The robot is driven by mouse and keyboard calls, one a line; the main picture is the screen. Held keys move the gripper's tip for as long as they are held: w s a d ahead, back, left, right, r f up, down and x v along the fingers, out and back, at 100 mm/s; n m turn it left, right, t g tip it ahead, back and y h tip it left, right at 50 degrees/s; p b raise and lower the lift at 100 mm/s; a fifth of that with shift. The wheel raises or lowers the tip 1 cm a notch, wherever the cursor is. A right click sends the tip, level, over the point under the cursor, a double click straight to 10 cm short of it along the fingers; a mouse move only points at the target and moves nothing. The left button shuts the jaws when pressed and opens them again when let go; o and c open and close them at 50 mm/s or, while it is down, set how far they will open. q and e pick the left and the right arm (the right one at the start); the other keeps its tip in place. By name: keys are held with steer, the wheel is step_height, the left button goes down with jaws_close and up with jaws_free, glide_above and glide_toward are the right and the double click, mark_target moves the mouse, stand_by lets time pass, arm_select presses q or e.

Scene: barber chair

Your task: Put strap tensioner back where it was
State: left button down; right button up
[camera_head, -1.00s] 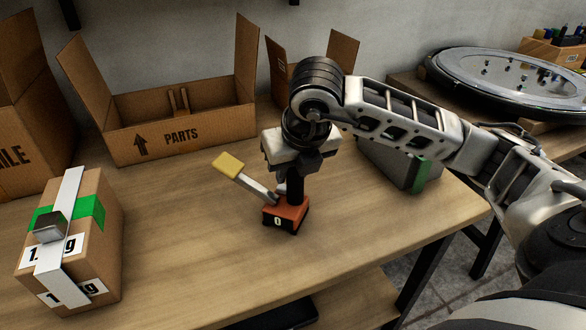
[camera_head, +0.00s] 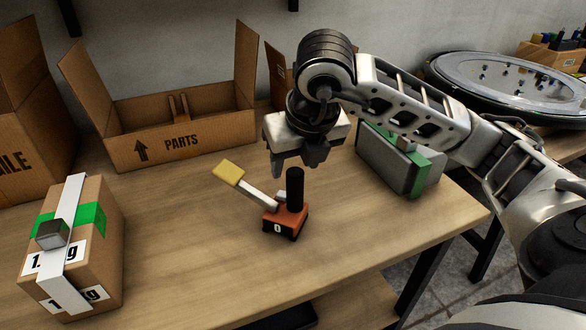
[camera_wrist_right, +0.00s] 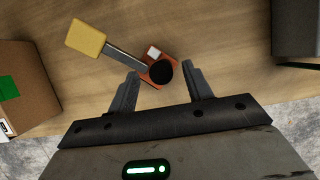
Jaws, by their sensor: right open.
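The strap tensioner (camera_head: 286,219) stands on the wooden table. It has an orange base marked 0, an upright black grip and a slanted lever with a yellow end. My right gripper (camera_head: 297,170) is open and empty, raised just above and behind the black grip. In the right wrist view the tensioner (camera_wrist_right: 158,72) lies beyond and between the two spread fingers (camera_wrist_right: 160,88), with the black grip seen from above. My left gripper is not in view.
A strapped carton (camera_head: 105,235) stands at the left. An open PARTS box (camera_head: 200,141) is at the back. The table front around the tensioner is clear.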

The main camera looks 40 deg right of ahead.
arm_select(q)
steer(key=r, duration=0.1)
steer(key=p, duration=0.1)
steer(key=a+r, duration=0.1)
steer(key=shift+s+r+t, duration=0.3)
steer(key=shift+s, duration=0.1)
arm_select(e)
steer(key=v, duration=0.7)
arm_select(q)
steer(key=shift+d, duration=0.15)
arm_select(e)
steer(key=shift+s, duration=0.1)
